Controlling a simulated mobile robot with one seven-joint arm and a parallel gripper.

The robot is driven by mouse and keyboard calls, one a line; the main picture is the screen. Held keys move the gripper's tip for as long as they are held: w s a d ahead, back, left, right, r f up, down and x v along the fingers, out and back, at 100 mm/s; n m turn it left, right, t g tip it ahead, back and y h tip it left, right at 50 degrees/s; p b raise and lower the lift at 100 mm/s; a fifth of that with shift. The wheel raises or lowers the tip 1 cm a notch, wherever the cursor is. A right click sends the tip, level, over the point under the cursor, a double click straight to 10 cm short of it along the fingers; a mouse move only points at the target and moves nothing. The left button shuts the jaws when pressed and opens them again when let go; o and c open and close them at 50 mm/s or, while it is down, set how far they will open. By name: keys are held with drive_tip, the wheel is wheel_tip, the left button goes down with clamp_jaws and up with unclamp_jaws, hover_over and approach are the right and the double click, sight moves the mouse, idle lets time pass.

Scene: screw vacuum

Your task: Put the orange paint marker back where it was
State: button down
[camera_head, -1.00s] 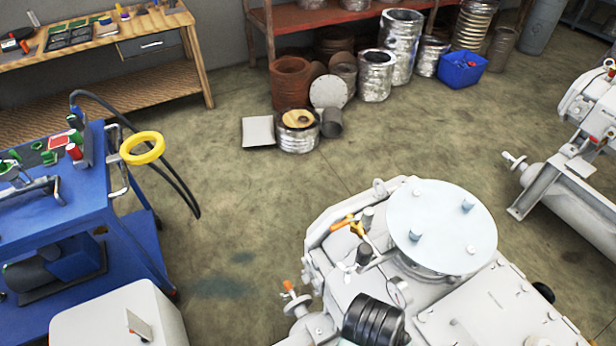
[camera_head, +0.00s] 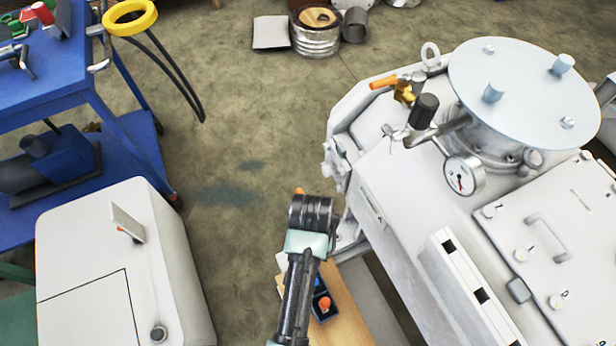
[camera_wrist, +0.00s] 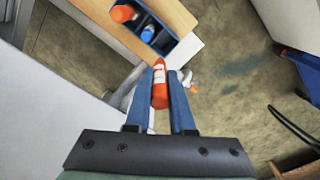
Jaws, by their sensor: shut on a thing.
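My gripper (camera_wrist: 160,78) shows in the wrist view with two blue fingers shut on an orange paint marker (camera_wrist: 159,94) that has a white label. The marker lies between the fingers, its orange tip pointing away from the palm. Just beyond it, to the upper left, a dark blue holder (camera_wrist: 166,42) stands on a wooden surface. The holder contains an orange-capped item (camera_wrist: 122,13) and a blue-capped item (camera_wrist: 148,34); its near end compartment looks empty. In the head view, the holder (camera_head: 330,315) shows beside my arm; my fingers cannot be made out there.
The wooden top (camera_head: 352,300) is narrow. The large grey vacuum machine (camera_head: 380,200) stands to its right, with a gauge and a round lid. A white cabinet (camera_head: 85,260) is on the left, with a blue cart (camera_head: 75,100) behind. Floor between is open.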

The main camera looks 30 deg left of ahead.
drive_tip(key=f, duration=0.1)
drive_tip(key=f+b, duration=0.1)
drive_tip(key=shift+s+a+f, duration=0.15)
drive_tip(key=shift+a+f, duration=0.2)
wheel_tip(320, 180, down, 10)
drive_tip(key=b, duration=0.3)
drive_tip(key=c, duration=0.8)
unclamp_jaws()
drive_tip(key=shift+f, duration=0.1)
drive_tip(key=shift+o, duration=0.2)
drive_tip(key=shift+s, duration=0.1)
wheel_tip(320, 180, up, 12)
drive_tip(key=p, duration=0.3)
drive_tip(key=shift+r+p, duration=0.2)
drive_tip(key=shift+p, duration=0.1)
drive_tip(key=shift+f, duration=0.1)
